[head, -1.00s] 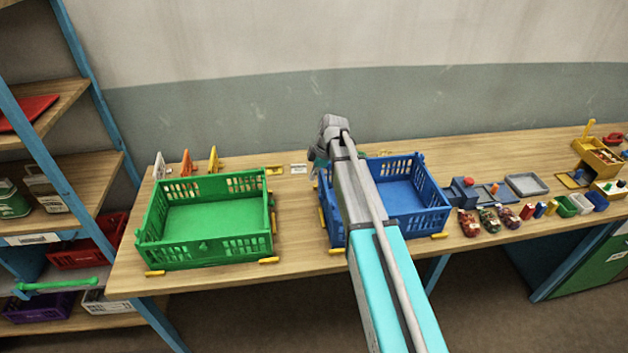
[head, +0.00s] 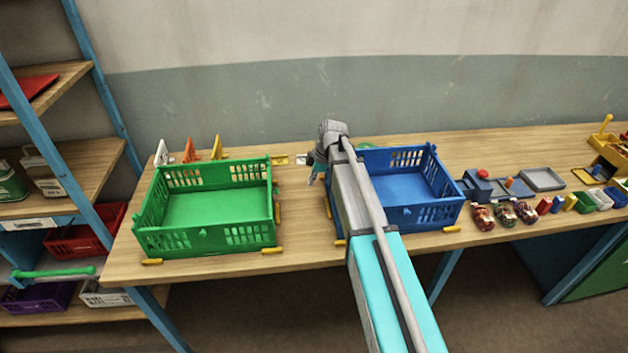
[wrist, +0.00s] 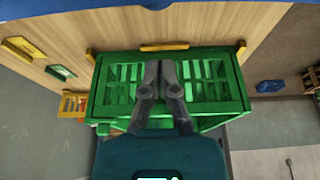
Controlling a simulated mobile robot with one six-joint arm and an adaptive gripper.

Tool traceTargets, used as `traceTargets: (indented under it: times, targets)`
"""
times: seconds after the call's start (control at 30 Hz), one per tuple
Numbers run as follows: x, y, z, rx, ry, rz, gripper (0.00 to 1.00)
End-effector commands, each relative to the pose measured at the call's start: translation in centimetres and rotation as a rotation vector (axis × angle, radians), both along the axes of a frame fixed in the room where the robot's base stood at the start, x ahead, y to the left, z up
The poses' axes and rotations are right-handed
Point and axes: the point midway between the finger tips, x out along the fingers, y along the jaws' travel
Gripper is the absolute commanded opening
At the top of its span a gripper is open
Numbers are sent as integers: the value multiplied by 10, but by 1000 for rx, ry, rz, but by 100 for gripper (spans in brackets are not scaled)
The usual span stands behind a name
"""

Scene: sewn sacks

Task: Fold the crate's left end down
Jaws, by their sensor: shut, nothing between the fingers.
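Two lattice-walled crates stand on the table, a green crate (head: 205,243) on the left and a blue crate (head: 425,214) on the right; the pictures do not say which is the task's crate. The green crate's walls are all up, its left end included. The blue crate's left end is largely hidden behind my arm. My gripper (head: 313,181) is over the gap between the crates, near the blue crate's back left corner. In the wrist view its fingers (wrist: 160,66) are together and empty, in front of the green crate's right end (wrist: 205,88); contact is not seen.
Yellow stops (head: 272,250) lie by the crates' corners. White, orange and yellow upright pieces (head: 189,150) stand behind the green crate. Right of the blue crate are small sacks (head: 504,214), blocks and a grey tray (head: 542,180). A shelf rack (head: 100,90) stands left. Bare table lies between the crates.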

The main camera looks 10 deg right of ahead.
Motion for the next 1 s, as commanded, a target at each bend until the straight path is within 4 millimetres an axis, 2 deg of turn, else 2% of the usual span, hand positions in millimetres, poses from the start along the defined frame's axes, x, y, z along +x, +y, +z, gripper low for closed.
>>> traceTargets:
  times: [0.03,0.2,0.5,1.0]
  targets:
    - [0,2,-8,0,0,1,0]
    - [0,6,-21,0,0,1,0]
    - [0,-27,-16,0,1,-2,0]
    - [0,-34,-17,0,0,1,0]
